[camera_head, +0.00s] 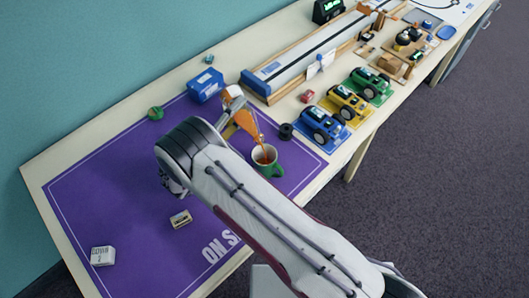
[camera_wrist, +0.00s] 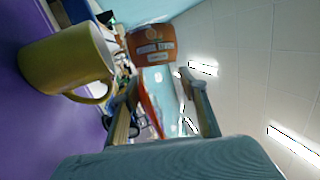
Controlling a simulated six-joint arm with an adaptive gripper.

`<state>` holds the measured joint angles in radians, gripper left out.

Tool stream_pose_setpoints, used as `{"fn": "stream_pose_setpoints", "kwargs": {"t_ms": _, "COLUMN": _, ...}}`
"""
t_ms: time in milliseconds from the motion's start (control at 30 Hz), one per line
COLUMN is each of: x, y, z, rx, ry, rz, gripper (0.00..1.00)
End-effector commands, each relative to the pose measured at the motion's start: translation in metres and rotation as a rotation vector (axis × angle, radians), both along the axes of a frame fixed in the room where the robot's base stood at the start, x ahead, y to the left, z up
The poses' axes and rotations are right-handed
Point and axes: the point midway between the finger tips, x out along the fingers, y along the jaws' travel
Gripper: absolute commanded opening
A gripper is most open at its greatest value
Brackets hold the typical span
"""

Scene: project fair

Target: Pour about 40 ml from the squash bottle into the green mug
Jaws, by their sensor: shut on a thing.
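The squash bottle (camera_head: 247,124) is transparent with orange contents and is tilted mouth-down in the head view. My gripper (camera_head: 234,115) is shut on it; in the wrist view the bottle (camera_wrist: 148,102) shows between the two fingers. An orange stream runs from its mouth into the green mug (camera_head: 271,170). The mug stands upright on the purple mat, below the mouth, with orange liquid visible inside. My arm passes close in front of it. In the wrist view the mug (camera_wrist: 62,62) looks olive, with its handle towards the fingers; its inside is hidden there.
The purple mat (camera_head: 125,190) covers the near table. A black spool (camera_head: 286,131) and a blue toy car (camera_head: 323,128) stand right of the mug. A blue box (camera_head: 206,85) stands behind the bottle. The mat's left part is mostly clear.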

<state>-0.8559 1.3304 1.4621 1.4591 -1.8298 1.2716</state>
Motion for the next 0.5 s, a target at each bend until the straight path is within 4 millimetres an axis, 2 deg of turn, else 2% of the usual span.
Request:
{"fn": "stream_pose_setpoints", "kwargs": {"t_ms": 167, "x": 0.001, "y": 0.001, "z": -0.003, "rx": -0.026, "ry": 0.041, "rz": 0.002, "gripper": 0.17}}
{"fn": "stream_pose_setpoints", "kwargs": {"t_ms": 300, "x": 0.004, "y": 0.004, "z": -0.004, "rx": -0.100, "ry": 0.158, "rz": 0.005, "gripper": 0.17}}
{"fn": "stream_pose_setpoints", "kwargs": {"t_ms": 500, "x": 0.005, "y": 0.005, "z": 0.008, "rx": -0.173, "ry": 0.275, "rz": 0.006, "gripper": 0.17}}
